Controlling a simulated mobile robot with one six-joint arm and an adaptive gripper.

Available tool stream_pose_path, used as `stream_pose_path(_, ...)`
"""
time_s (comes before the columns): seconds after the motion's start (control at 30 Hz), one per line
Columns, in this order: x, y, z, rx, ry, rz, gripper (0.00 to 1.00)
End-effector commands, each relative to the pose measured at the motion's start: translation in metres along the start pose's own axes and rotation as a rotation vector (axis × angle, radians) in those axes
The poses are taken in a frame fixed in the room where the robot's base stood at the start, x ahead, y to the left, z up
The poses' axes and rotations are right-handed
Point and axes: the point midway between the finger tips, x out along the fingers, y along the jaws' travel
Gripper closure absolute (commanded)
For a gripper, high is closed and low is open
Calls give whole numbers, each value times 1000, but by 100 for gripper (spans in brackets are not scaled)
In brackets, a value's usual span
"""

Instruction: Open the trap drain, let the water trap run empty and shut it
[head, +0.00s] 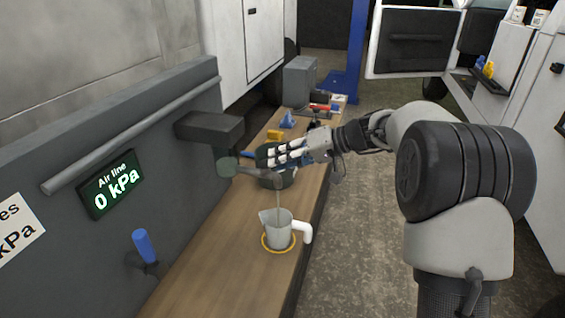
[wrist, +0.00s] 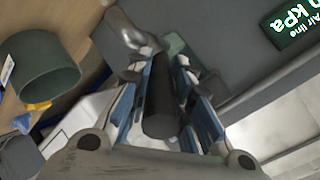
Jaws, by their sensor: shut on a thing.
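My gripper (head: 262,156) is shut on a black handle (wrist: 160,102), which lies between the blue-lined finger pads in the wrist view. The handle joins a grey metal fitting (wrist: 122,30), whose curved end shows beyond the fingertips. In the head view a grey-green rounded part (head: 228,167) shows just left of the fingers, below a dark wall-mounted block (head: 210,127). A clear jug with a white handle (head: 279,231) stands upright on a yellow ring on the bench below. A thin pale vertical streak, seemingly water, runs from under the gripper to the jug's mouth. The jug's water level is unclear.
A dark green round container (wrist: 38,80) stands on the bench (head: 215,262) close to my gripper. An air line display (head: 112,184) reads 0 kPa. A blue-handled lever (head: 143,246) sticks out at the lower left. Small tools and a grey box (head: 299,80) stand at the far end.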

Motion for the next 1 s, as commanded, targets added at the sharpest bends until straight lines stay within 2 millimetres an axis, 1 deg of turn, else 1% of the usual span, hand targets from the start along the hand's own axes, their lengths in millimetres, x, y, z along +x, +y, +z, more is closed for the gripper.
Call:
stream_pose_path(0.2,1,0,2,3,-4,-2,100)
stream_pose_path(0.23,1,0,2,3,-4,-2,79)
stream_pose_path(0.53,1,0,2,2,-4,-1,59)
stream_pose_path(0.87,-1,0,1,1,-1,0,59)
stream_pose_path(0.97,-9,0,0,1,0,1,59)
stream_pose_path(1.0,-15,0,0,1,1,1,59)
